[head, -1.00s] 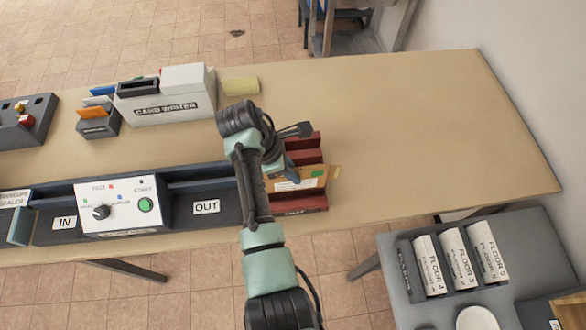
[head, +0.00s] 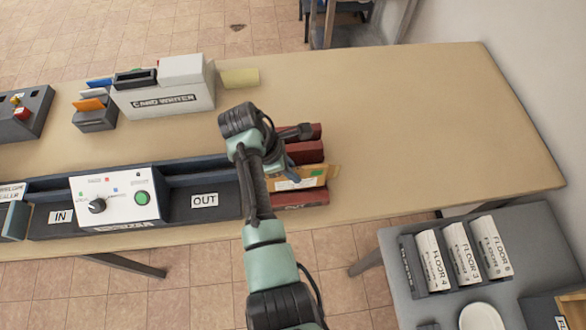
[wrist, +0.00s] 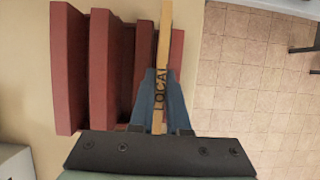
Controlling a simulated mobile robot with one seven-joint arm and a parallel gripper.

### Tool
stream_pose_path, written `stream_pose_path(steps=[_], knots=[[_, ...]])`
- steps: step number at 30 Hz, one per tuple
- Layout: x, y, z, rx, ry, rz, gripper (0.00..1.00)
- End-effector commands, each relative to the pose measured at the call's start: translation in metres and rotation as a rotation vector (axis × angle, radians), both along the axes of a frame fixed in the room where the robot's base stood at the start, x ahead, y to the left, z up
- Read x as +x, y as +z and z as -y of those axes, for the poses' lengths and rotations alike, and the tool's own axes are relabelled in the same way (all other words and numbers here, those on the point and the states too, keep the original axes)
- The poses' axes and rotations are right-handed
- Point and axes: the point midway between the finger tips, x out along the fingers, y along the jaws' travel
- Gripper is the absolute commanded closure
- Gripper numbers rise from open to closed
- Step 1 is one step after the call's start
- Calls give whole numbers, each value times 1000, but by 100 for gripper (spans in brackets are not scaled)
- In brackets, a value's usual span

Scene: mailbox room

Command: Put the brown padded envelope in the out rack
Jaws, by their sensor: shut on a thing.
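The brown padded envelope (head: 314,177) stands on edge in the red slotted rack (head: 312,152), between its upright dividers, in the head view. A white label shows on its face. In the head view my gripper (head: 291,172) is partly hidden by my arm. In the wrist view the rack's red dividers (wrist: 103,75) stand left and right of the envelope.
The machine with IN and OUT trays (head: 205,201) sits left of the rack. The card writer (head: 165,95) stands farther back. The table's right side is clear. A grey side table (head: 395,235) with floor binders stands at lower right.

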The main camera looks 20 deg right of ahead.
Motion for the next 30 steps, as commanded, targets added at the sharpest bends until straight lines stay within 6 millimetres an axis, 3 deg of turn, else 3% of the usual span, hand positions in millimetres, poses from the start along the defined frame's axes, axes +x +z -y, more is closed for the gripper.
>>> stream_pose_path(steps=[18,26,27,30], knots=[[0,-45,0,2,1,0,100],[-3,-49,-1,8,0,-5,100],[-3,-50,-1,8,0,-5,79],[-3,-50,-1,8,0,-5,61]])
